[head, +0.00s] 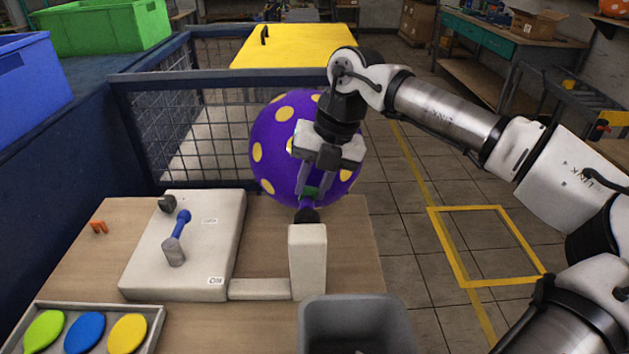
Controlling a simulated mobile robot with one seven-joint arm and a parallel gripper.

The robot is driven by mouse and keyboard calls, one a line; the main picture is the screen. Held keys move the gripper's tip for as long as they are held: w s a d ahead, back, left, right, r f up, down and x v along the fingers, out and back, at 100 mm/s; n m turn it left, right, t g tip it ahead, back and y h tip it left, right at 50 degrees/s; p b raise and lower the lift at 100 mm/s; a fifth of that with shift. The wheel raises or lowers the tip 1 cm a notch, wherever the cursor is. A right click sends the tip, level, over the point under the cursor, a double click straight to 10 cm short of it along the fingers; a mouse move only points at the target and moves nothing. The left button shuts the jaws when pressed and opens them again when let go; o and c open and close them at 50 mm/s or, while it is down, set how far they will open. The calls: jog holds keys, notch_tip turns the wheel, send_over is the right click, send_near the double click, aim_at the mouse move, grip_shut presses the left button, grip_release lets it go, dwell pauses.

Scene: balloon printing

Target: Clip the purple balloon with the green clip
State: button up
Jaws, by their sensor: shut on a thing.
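The purple balloon (270,140) with yellow dots is inflated. It sits above the far side of the wooden table, partly hidden behind my gripper and arm. Its narrow purple neck (306,203) meets a black nozzle on top of a white post (307,262). My gripper (311,192) points down in front of the balloon, at its neck. It is shut on the green clip (311,191), which shows as a small green patch between the fingers. The clip is at the neck just above the nozzle; I cannot tell whether it is around the neck or only beside it.
A small orange clip (98,227) lies at the table's left. A tray (153,332) of flat balloons and a grey bin (357,310) are in front.

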jog(key=shift+a+f+b, duration=0.15)
jog(key=shift+f+b, duration=0.2)
jog(key=shift+f, duration=0.05)
dwell(0.8)
jog(key=o, duration=0.9)
jog(key=shift+p+v, duration=3)
jog(key=shift+v, duration=1.55)
